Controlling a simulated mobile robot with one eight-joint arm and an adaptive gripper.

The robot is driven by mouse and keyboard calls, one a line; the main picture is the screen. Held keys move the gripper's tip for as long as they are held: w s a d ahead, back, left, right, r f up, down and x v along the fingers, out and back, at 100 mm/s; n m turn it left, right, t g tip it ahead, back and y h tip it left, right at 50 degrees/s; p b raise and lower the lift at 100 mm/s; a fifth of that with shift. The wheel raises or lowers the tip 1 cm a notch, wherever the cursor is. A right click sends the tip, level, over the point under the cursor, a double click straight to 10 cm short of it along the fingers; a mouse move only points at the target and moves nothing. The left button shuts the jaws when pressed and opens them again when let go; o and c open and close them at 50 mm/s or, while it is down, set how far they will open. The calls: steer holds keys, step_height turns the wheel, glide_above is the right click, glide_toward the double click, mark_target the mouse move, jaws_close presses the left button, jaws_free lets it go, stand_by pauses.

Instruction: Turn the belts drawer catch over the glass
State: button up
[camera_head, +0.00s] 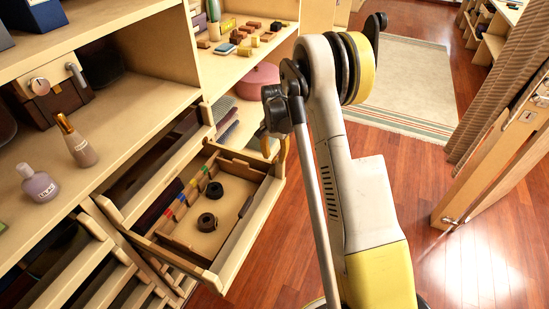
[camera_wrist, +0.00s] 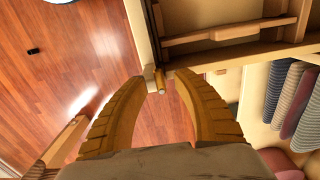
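The belts drawer (camera_head: 240,244) is pulled out in the head view, with two dark coiled belts (camera_head: 214,190) (camera_head: 207,222) inside. I cannot make out the glass pane clearly. In the wrist view the drawer's rim (camera_wrist: 212,58) runs across the upper right. A small brass-coloured catch (camera_wrist: 160,82) sits at its corner, between my fingertips. In the head view my gripper (camera_head: 276,146) is at the drawer's right end, partly hidden by my arm, and the catch is hidden there.
A row of small coloured pieces (camera_head: 186,193) lies along the drawer's left side. Shelves on the left hold a purple bottle (camera_head: 40,186), a brown bottle (camera_head: 77,143) and a box (camera_head: 52,97). A wooden door edge (camera_head: 492,150) stands at right. The wooden floor (camera_head: 395,165) between is clear.

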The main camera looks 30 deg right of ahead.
step_height(320, 180, up, 11)
stand_by(0.3)
steer(key=shift+r, duration=0.1)
step_height(320, 180, up, 8)
steer(key=r+n+t, duration=0.1)
steer(key=n+t, duration=0.1)
glide_above(274, 159)
steer(key=s+a, duration=0.5)
steer(key=s+a+r+n+t, duration=0.1)
steer(key=s+a+r+n, duration=0.2)
steer(key=s+a+r, duration=0.4)
steer(key=s+a+f+n+t, duration=0.1)
steer(key=s+a+n+t, duration=0.1)
steer(key=s, duration=0.6)
steer(key=s+a+f+n+t, duration=0.1)
steer(key=s+n+t, duration=0.1)
steer(key=s, duration=0.6)
steer(key=shift+a+n, duration=0.35)
steer(key=shift+n, duration=0.45)
steer(key=shift+f, duration=0.1)
